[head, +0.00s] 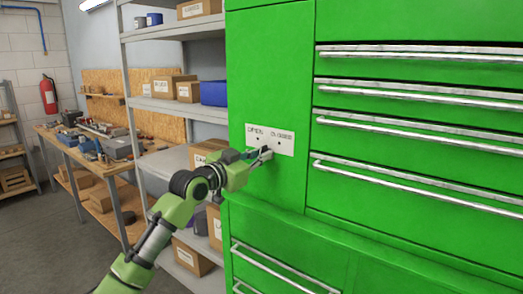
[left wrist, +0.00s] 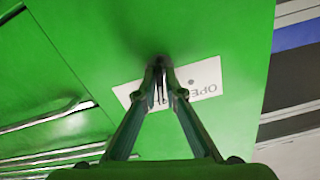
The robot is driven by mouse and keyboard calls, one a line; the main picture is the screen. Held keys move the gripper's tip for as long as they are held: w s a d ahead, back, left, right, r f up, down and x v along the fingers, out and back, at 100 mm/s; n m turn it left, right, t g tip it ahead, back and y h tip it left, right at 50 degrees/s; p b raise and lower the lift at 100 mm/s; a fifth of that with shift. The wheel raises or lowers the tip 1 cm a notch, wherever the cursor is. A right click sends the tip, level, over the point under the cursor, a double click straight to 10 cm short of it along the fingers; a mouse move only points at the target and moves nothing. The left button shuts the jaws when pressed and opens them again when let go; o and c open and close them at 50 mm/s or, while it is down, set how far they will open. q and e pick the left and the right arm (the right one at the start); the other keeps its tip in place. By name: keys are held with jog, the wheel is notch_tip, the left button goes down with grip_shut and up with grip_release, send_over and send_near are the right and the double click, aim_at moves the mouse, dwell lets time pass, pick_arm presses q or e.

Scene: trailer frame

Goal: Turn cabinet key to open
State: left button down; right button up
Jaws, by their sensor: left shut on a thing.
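The green cabinet (head: 272,80) has a white label plate (head: 269,130) on its front, marked OPEN at the left and CLOSED at the right, each with a small dot. My left gripper (head: 265,154) is at the lower edge of this plate. In the left wrist view the plate (left wrist: 208,74) appears upside down behind my left gripper (left wrist: 160,72), whose fingers converge on the small cabinet key. The key is almost fully hidden between the fingertips, so its exact angle cannot be told. My right gripper is not in view.
Long metal drawer handles (head: 420,92) stick out from the cabinet to the right of the plate. A grey shelf rack (head: 172,104) with cardboard boxes stands close on the left. A workbench (head: 85,153) with tools and a red fire extinguisher (head: 48,95) are farther back.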

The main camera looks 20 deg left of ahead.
pick_arm(q)
jog(key=n+p, duration=0.3)
jog(key=n, duration=0.3)
jog(key=shift+a+r+n+p, duration=0.1)
jog(key=shift+a+n+p, duration=0.05)
jog(key=shift+n+p, duration=0.15)
jog(key=n+p, duration=0.3)
jog(key=n, duration=0.2)
jog(key=shift+w+a, duration=0.1)
jog(key=shift+a, duration=0.05)
jog(key=shift+f+n, duration=0.2)
jog(key=shift+n, duration=0.1)
jog(key=c, duration=2.2)
grip_release()
jog(key=shift+c, duration=0.2)
jog(key=v, duration=1.2)
